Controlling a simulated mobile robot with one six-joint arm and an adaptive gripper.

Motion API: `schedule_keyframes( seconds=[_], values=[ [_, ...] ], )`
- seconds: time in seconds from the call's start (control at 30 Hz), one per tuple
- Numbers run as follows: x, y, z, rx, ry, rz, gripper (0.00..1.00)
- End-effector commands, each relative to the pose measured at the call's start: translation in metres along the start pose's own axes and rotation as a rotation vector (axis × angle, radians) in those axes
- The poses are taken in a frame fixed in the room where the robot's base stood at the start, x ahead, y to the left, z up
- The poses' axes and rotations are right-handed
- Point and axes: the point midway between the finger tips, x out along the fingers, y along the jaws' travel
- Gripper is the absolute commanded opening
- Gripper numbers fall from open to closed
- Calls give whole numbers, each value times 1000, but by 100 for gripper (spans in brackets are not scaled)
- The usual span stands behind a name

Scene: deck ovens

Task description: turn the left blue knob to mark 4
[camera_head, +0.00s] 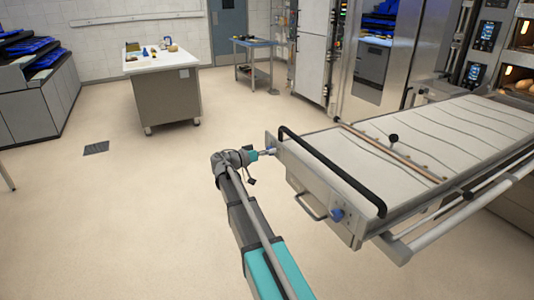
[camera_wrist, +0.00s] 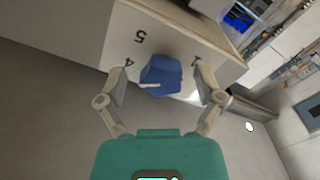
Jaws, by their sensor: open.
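The left blue knob (camera_wrist: 161,76) sits on the pale front panel (camera_wrist: 157,32) in the wrist view, with a dark 5 and a 4 printed to its upper left. Another mark, partly covered, is at its right by the finger. A white line shows on the knob's lower left side; I cannot tell which mark it points to. My gripper (camera_wrist: 162,82) is open, its two fingers on either side of the knob, apparently without gripping it. In the head view my gripper (camera_head: 266,152) is at the panel's left end, where the knob is mostly hidden.
The loader table (camera_head: 440,135) has a black bar (camera_head: 330,172) along its front edge. A second blue knob (camera_head: 338,214) and a metal handle (camera_head: 310,207) are on the panel farther right.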

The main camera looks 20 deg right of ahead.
Motion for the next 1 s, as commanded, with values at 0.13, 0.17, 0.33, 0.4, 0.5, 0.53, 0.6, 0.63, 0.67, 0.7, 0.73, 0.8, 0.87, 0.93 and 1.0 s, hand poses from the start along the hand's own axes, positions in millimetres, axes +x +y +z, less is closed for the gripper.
schedule_keyframes(
  seconds=[0.13,0.17,0.33,0.4,0.5,0.53,0.6,0.63,0.67,0.7,0.73,0.8,0.87,0.93,1.0],
  values=[
    [0,0,0,0,1,0,86],
    [0,0,0,0,1,0,86],
    [-6,0,-1,0,2,-1,86],
    [-11,0,-1,0,2,-2,86],
    [-21,0,-1,0,3,-2,86],
    [-24,0,-1,0,2,-2,86],
    [-34,0,0,0,2,-2,86],
    [-39,-1,-1,0,3,-3,86],
    [-43,-1,-1,0,3,-3,86],
    [-49,-1,-1,0,2,-3,86],
    [-54,0,0,0,2,-2,86],
    [-66,0,0,0,2,-3,86],
    [-75,0,0,0,2,-2,86],
    [-86,0,0,0,2,-3,86],
    [-96,0,0,0,1,-2,86]
  ],
)
